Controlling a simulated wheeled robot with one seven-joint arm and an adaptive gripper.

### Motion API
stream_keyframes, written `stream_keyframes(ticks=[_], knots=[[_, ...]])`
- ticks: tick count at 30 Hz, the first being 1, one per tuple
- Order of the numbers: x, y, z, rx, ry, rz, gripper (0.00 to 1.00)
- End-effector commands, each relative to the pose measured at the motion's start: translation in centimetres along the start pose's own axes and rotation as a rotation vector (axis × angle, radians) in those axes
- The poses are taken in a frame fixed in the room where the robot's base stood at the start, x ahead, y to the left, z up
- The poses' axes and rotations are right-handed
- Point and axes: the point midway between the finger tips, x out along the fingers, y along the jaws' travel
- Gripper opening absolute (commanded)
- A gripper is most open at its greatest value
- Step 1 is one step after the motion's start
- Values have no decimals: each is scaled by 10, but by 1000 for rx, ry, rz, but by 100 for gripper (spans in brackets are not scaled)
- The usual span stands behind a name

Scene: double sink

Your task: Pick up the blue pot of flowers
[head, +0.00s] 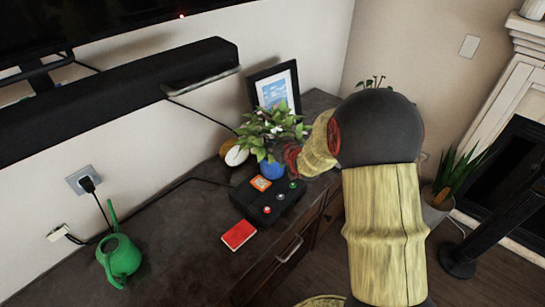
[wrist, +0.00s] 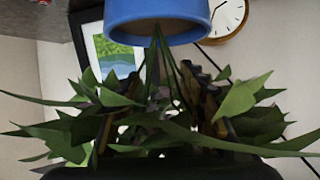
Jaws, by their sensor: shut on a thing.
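The blue pot (head: 271,170) is on the dark cabinet side of the head view, just behind a black button box. Its leafy plant (head: 272,128) with small white flowers rises above it. My gripper (head: 293,158) reaches in from the right, beside the pot and under the leaves. In the wrist view the picture is upside down, with the blue pot (wrist: 158,15) at the top and the stems and leaves (wrist: 245,97) below. My gripper's fingers (wrist: 160,105) are on either side of the stems, partly hidden by leaves, and shut on the plant. I cannot tell whether the pot touches the cabinet.
The black button box (head: 268,204) and a red card (head: 239,235) lie in front. A round clock (head: 236,155) and a picture frame (head: 273,88) stand behind, near the wall. A green watering can (head: 119,257) stands left. The cabinet top (head: 175,255) between is clear.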

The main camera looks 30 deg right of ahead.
Motion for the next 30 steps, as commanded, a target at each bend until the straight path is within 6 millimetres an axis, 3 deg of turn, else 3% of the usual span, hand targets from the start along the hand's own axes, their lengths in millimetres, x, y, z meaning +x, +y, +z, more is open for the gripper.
stream_keyframes(ticks=[14,30], knots=[[0,0,0,0,0,0,0],[0,0,-3,-1,5,1,0]])
